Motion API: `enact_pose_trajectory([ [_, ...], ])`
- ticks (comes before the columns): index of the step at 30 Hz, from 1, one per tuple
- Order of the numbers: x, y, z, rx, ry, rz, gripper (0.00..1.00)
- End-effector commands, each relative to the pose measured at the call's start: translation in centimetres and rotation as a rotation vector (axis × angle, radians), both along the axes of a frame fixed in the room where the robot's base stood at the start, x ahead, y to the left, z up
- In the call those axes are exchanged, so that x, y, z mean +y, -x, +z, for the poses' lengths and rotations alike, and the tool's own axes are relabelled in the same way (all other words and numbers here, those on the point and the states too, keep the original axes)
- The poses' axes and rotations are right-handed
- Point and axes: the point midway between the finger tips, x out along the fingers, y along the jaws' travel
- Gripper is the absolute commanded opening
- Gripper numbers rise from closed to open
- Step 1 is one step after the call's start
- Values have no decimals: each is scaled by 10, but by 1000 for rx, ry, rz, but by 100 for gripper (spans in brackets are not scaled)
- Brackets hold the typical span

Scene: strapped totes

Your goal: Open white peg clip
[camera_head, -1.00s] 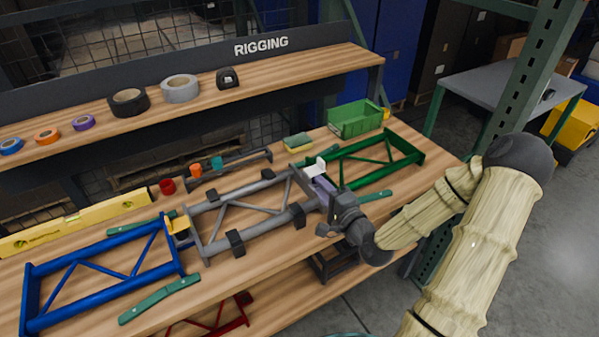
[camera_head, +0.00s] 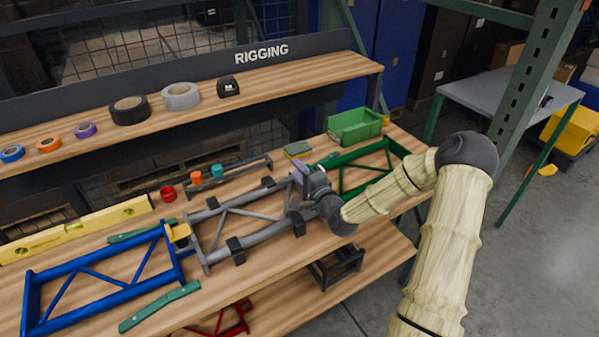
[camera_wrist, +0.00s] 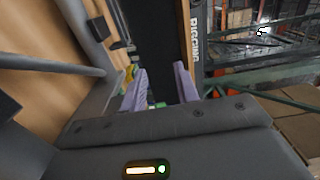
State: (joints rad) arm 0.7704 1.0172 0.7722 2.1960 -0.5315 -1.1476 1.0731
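The white peg clip is not visible in either view now. Its spot, where the grey truss (camera_head: 222,205) meets the green truss (camera_head: 385,150), is covered by my gripper (camera_head: 299,174) in the head view. In the wrist view, my gripper (camera_wrist: 160,78) shows its two purple fingers apart, with a dark gap and nothing clearly held between them. A yellow clip (camera_head: 180,232) sits at the joint between the grey truss and the blue truss (camera_head: 95,275).
A green bin (camera_head: 355,126) stands behind the green truss. A shelf (camera_head: 280,92) with tape rolls runs along the back. Dark clamps hold the grey truss.

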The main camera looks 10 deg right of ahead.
Motion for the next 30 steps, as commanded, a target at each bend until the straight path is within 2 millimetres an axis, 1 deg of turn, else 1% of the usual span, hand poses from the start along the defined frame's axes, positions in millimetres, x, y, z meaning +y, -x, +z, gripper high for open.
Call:
enact_pose_trajectory([
  [1,0,0,0,0,0,0,31],
  [3,0,0,0,0,0,0,17],
  [6,0,0,0,0,0,0,0],
  [10,0,0,0,0,0,0,0],
  [11,0,0,0,0,0,0,2],
  [15,0,0,0,0,0,0,29],
  [16,0,0,0,0,1,0,31],
  [25,-1,2,0,0,1,-1,31],
  [28,-3,7,-1,1,0,-1,31],
  [30,-6,15,-1,1,0,-3,31],
])
